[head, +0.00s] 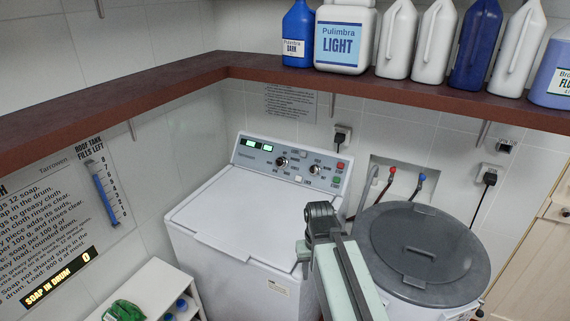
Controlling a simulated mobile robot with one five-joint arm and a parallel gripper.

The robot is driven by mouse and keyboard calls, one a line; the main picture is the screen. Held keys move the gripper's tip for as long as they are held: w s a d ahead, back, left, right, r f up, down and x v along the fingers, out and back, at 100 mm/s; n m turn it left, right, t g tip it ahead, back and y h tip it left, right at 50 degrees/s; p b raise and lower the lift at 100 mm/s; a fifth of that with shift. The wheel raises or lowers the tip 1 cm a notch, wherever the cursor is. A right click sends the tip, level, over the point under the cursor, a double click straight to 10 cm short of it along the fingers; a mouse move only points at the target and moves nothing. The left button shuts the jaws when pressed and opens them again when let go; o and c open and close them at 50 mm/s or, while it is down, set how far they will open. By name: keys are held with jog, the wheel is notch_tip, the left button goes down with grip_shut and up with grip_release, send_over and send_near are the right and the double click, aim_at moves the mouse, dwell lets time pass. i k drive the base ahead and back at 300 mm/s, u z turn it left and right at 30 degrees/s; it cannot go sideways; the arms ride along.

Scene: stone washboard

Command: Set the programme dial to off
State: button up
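A white top-loading washing machine (236,225) stands in the corner with its lid closed. Its sloped grey control panel (262,150) carries two dials, a left dial (282,161) and a right dial (314,168), each with small labels around it. I cannot read the labels or tell where the dials point, nor which one is the programme dial. A red button (340,166) and a green button (336,180) are at the panel's right end. My gripper (320,212) is in front of the panel, below and apart from the dials. Its fingers cannot be made out clearly.
A brown shelf (420,92) with several bottles runs above the machine. A grey-lidded round tub (420,240) stands close on the right. Sockets and hoses are on the wall behind. A white low rack (150,285) is at the lower left.

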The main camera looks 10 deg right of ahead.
aim_at(281, 162)
jog(key=z, duration=0.05)
jog(key=i, duration=0.95)
jog(key=u, duration=0.1)
